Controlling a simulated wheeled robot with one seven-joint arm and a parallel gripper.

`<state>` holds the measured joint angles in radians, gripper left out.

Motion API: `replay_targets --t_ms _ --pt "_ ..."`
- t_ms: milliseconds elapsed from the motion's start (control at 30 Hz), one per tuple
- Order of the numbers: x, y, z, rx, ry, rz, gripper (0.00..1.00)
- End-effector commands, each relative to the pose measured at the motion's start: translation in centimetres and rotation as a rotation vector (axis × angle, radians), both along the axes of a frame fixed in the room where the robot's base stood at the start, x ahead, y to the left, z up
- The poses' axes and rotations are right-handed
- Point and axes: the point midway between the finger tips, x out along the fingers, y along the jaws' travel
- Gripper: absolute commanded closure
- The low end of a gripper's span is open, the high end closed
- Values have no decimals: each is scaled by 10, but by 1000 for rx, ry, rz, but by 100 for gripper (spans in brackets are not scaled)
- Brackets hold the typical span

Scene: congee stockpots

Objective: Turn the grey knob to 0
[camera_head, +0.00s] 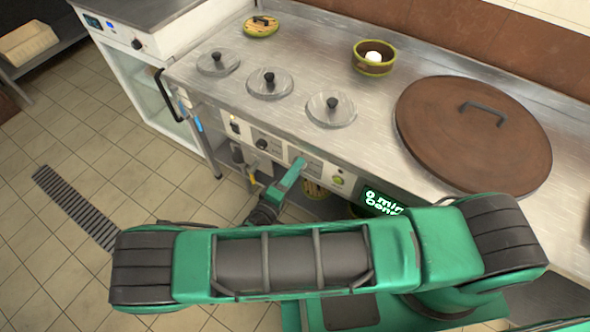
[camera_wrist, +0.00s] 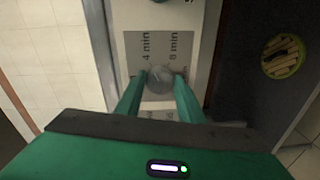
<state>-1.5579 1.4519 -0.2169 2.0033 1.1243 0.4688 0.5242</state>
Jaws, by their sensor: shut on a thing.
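The grey knob (camera_wrist: 160,80) sits on a front panel with a grey label plate (camera_wrist: 133,47) in the wrist view. The plate reads "4 min" and "8 min" on the side above the knob; the text below it is mostly hidden. My gripper (camera_wrist: 160,84) has its two green fingers on either side of the knob, shut on it. In the head view my gripper (camera_head: 299,164) reaches the stove's front panel (camera_head: 278,150), and the knob is hidden there. A green lit display (camera_head: 382,202) on the panel shows "0 min" and a partly hidden second line.
Several lidded wells (camera_head: 331,108) and a large brown lid (camera_head: 473,134) are on the steel counter (camera_head: 300,60). A bowl (camera_head: 374,58) with a white item stands at the back. A black knob (camera_head: 262,144) and a green button (camera_head: 338,180) flank my gripper on the panel.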

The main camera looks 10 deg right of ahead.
Motion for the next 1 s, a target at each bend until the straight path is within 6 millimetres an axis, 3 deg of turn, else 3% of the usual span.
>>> replay_targets --t_ms 1000 --pt "3 6 0 -727 573 9 88"
